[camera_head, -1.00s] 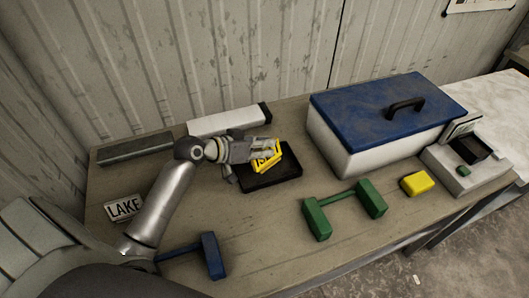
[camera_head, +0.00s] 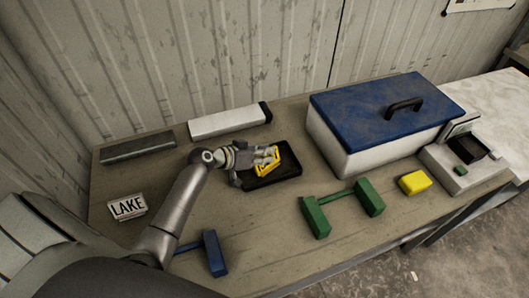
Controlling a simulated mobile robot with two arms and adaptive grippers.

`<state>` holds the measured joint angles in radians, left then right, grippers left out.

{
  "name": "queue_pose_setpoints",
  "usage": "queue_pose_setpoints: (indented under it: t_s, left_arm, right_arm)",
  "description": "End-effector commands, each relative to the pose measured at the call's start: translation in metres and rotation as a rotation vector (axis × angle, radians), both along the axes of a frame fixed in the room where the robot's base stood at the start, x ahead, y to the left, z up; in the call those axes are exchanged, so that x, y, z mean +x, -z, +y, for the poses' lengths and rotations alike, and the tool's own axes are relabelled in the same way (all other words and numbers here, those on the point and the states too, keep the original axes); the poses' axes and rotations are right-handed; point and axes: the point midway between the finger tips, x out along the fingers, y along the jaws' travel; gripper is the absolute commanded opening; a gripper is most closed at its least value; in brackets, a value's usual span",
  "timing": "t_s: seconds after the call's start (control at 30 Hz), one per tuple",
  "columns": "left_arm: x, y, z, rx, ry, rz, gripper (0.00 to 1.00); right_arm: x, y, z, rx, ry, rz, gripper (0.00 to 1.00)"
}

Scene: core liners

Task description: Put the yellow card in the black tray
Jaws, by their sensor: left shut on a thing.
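The yellow card (camera_head: 262,164) is in my left gripper (camera_head: 266,157), which is shut on it. The card is tilted and partly hidden by the fingers. The black tray (camera_head: 286,178) lies on the table beneath and around the card. The card and fingers are over the tray's left part; I cannot tell whether the card touches the tray floor. My right gripper is not in view.
A white box with a blue lid (camera_head: 384,108) stands right of the tray. A green two-block stand (camera_head: 316,218), a yellow block (camera_head: 414,183) and a scale (camera_head: 466,176) are at the right. A LAKE card (camera_head: 128,207), a blue stand (camera_head: 215,254) and a white core box (camera_head: 226,122) are around my left arm.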

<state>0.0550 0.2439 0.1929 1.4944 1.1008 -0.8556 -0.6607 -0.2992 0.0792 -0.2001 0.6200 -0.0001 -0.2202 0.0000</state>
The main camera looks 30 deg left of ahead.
Motion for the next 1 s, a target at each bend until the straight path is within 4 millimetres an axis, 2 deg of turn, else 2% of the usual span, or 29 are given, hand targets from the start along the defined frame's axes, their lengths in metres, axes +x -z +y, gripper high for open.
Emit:
queue_pose_setpoints:
  t_s: [0.23, 0.27, 0.43, 0.83, 1.0]
  left_arm:
    - [0.0, 0.004, 0.0, 0.0, 0.0, -0.001, 0.0]
    - [0.0, 0.003, 0.0, 0.0, 0.0, 0.0, 0.15]
    - [0.0, 0.002, 0.0, 0.0, 0.0, 0.0, 0.35]
    - [0.0, -0.003, 0.0, -0.001, -0.001, 0.0, 0.35]
    - [-0.016, -0.008, 0.01, 0.003, -0.001, -0.001, 0.35]
  right_arm:
    - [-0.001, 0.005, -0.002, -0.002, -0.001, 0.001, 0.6]
    - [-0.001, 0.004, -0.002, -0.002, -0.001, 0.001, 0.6]
    - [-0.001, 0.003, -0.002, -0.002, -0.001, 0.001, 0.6]
    - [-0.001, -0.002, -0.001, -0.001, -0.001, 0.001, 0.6]
    - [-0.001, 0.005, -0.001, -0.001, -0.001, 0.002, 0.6]
